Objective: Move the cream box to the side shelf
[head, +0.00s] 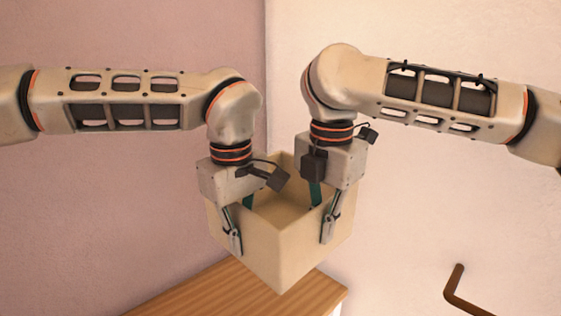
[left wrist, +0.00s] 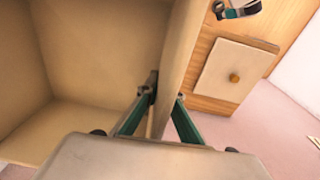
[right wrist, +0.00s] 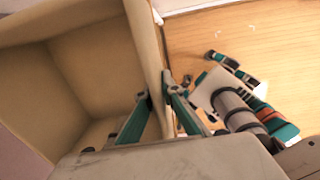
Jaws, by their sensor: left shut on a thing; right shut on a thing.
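The cream box (head: 282,255) is open-topped and looks empty, held up at the middle of the head view, one corner towards me. My left gripper (head: 239,226) is shut on its left front wall, one finger inside and one outside. My right gripper (head: 325,214) is shut the same way on its right front wall. The wrist views also show a box wall between the fingers of the left gripper (left wrist: 166,92) and the right gripper (right wrist: 156,92). I cannot tell which surface is the side shelf.
A wood-topped piece of furniture (head: 200,292) lies below the box, partly hidden by it. A wooden front with a cream panel (left wrist: 225,72) and round knob shows in the left wrist view. A brown bent bar (head: 453,290) is at lower right. Walls stand behind.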

